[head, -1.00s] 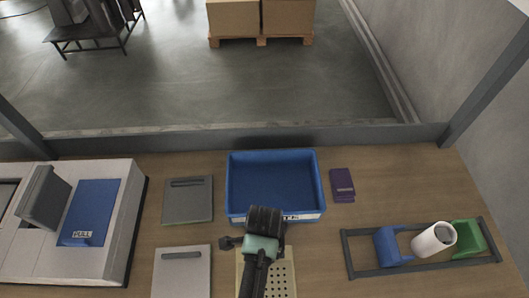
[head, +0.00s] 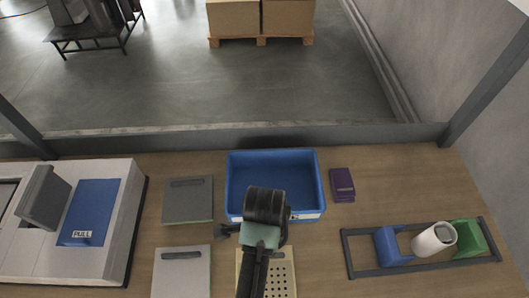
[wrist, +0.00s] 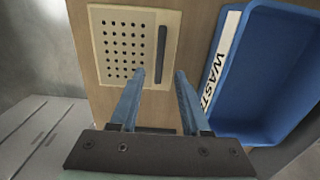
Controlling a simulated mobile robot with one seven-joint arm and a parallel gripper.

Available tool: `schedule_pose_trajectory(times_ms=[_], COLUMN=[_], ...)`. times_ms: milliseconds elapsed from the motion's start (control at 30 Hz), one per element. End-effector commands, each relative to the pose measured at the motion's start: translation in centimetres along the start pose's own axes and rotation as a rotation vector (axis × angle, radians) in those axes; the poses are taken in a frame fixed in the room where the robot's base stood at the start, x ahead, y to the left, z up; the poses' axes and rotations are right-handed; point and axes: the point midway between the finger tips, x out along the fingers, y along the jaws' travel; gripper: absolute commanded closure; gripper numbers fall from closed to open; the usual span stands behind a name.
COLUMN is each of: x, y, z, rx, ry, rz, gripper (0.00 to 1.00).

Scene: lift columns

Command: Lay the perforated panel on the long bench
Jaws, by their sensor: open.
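The perforated panel (head: 284,283) is a flat cream plate with rows of small holes. It lies on the brown wooden worktop (head: 330,235) just in front of the blue bin, partly covered by my arm in the head view. The wrist view shows the panel (wrist: 103,52) more fully, with a dark bar-shaped handle (wrist: 161,53) along its bin-side edge. My gripper (wrist: 160,73) is open and empty, its two fingertips apart near the lower end of that handle in the picture. Whether they touch the panel I cannot tell. My wrist hides the fingertips in the head view.
The blue bin (head: 232,190), labelled WASTE in the wrist view, stands just beyond the panel. Two grey plates (head: 188,205) (head: 181,280) lie to the left. A purple item (head: 342,184) lies right of the bin. A dark frame (head: 348,257) with a white roll (head: 434,239) is further right.

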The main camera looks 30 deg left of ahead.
Motion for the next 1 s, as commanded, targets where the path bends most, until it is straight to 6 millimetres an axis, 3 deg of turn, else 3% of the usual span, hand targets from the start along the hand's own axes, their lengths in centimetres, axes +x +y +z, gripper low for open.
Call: schedule_pose_trajectory(times_ms=[133,300,1000], x=[-2.9,-4.7,-5.4], y=[-0.1,-0.1,-0.7], z=[0.0,0.0,-0.5], rx=[0.0,0.0,-0.019], ry=[0.001,0.0,0.008], rz=[-0.005,-0.002,-0.032], gripper=[0.53,0.53,0.53])
